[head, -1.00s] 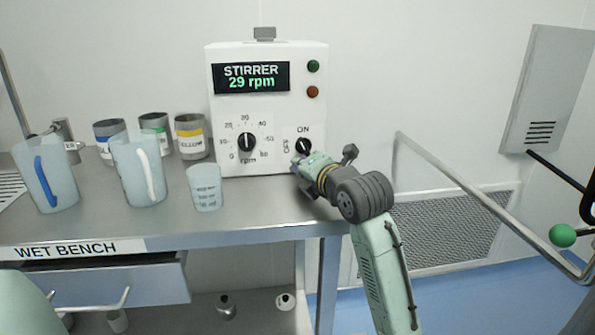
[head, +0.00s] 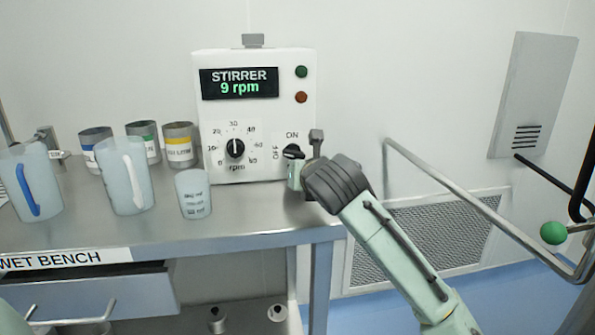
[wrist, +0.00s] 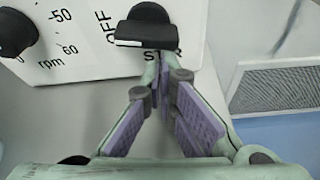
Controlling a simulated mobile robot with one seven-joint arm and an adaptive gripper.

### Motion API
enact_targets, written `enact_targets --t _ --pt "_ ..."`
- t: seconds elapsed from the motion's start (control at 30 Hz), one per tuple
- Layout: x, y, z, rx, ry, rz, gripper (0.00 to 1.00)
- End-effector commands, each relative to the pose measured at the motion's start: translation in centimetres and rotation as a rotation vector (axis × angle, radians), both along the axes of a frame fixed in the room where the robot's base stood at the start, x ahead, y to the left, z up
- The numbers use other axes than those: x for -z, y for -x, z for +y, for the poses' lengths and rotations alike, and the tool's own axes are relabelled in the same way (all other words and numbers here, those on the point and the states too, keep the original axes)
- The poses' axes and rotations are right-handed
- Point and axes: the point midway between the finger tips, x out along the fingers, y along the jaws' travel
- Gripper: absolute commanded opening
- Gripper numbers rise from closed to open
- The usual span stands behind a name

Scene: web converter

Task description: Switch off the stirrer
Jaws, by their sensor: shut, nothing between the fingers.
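The white stirrer box (head: 258,118) stands at the back of the bench; its display (head: 238,84) reads 9 rpm. Its black ON/OFF knob (head: 293,152) is at the lower right of the front, with its grip bar lying roughly sideways, toward the OFF side. In the wrist view the knob (wrist: 146,38) is at the top, with OFF on its left and the lettering below partly hidden. The round rpm dial (head: 235,149) points up, near 30. My gripper (head: 294,174) is shut and empty just below the knob; contact cannot be told. Its fingers (wrist: 165,75) meet in the wrist view.
A small beaker (head: 193,194), two jugs (head: 127,176) and several labelled cans (head: 180,146) stand left of the stirrer on the steel bench (head: 245,214). A metal rail (head: 470,200) runs on the right, with a green ball (head: 553,233) near it.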

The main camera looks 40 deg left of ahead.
Motion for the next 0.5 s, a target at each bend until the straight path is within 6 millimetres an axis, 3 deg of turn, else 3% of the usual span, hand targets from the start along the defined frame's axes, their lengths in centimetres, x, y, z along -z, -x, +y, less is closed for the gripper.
enact_targets --t 0.5 --pt "-1.7 0.0 0.0 -0.001 -0.006 0.001 0.0"
